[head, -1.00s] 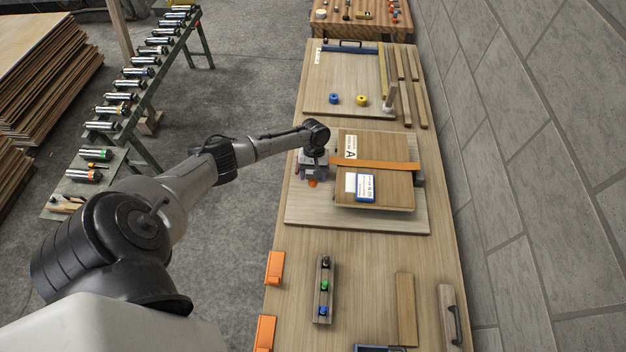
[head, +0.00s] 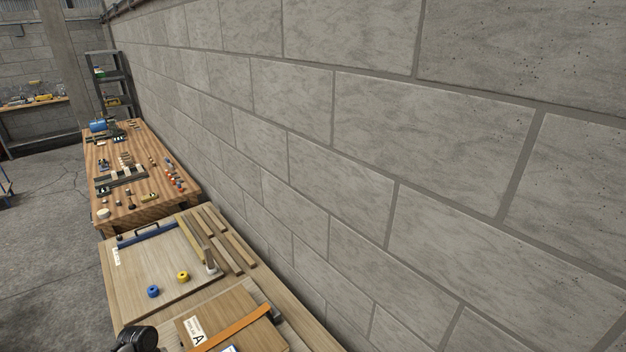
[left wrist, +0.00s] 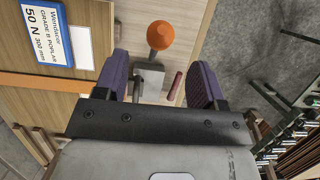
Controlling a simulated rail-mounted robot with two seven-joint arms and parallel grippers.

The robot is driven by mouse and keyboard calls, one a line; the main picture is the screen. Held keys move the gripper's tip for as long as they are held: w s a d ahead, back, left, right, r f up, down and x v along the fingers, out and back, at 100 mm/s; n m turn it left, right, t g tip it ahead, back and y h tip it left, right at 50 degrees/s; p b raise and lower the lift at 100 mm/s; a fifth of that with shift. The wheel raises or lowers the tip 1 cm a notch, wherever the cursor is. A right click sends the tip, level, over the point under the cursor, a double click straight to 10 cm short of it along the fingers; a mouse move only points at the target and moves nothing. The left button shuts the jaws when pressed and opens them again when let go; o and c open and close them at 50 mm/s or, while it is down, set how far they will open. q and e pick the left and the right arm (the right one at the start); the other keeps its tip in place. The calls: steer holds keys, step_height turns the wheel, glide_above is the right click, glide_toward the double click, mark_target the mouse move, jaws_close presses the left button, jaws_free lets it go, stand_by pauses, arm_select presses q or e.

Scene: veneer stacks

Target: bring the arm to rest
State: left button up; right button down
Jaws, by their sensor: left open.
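My left gripper (left wrist: 160,66) is open in the left wrist view, with its two purple fingers apart. A grey metal block (left wrist: 151,74) shows in the gap between the fingers, with an orange ball knob (left wrist: 160,36) beyond it. I cannot tell whether a finger touches the block. In the head view only a dark joint of my left arm (head: 137,340) shows at the bottom edge; the left gripper is out of that frame. My right gripper is in neither view.
A veneer stack (head: 205,318) with an orange strap (head: 240,326) lies near the arm. Behind it are a board (head: 150,262) with blue and yellow round pieces, wooden strips (head: 228,240) and a farther workbench (head: 130,160). A block wall (head: 330,150) stands right.

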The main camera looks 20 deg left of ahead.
arm_select(q)
steer(key=shift+m, duration=0.8)
steer(key=w+d+r+m+t+y, duration=0.2)
steer(key=w+d+r+m+y, duration=0.15)
steer(key=r+m, duration=0.25)
steer(key=w+d+r+m+t+y, duration=0.2)
steer(key=w+d+r+m+t, duration=0.15)
steer(key=w+r+m, duration=0.2)
steer(key=s+d+r+m+t, duration=0.35)
steer(key=d+r, duration=0.35)
steer(key=d, duration=0.5)
steer(key=s+d+r+n+t+h+p, duration=0.1)
steer(key=s+d, duration=0.2)
steer(key=s, duration=0.3)
steer(key=s+d+r+n, duration=0.1)
steer(key=s+d+r, duration=0.1)
steer(key=s+d, duration=0.3)
steer(key=s+d+f+g+h, duration=0.1)
steer(key=s+f, duration=0.3)
steer(key=s, duration=0.4)
steer(key=s+d+f+n+g+p, duration=0.1)
steer(key=s+f+g, duration=0.2)
steer(key=s+f, duration=0.2)
steer(key=s, duration=0.3)
steer(key=shift+s+h, duration=0.3)
steer(key=shift+h, duration=0.05)
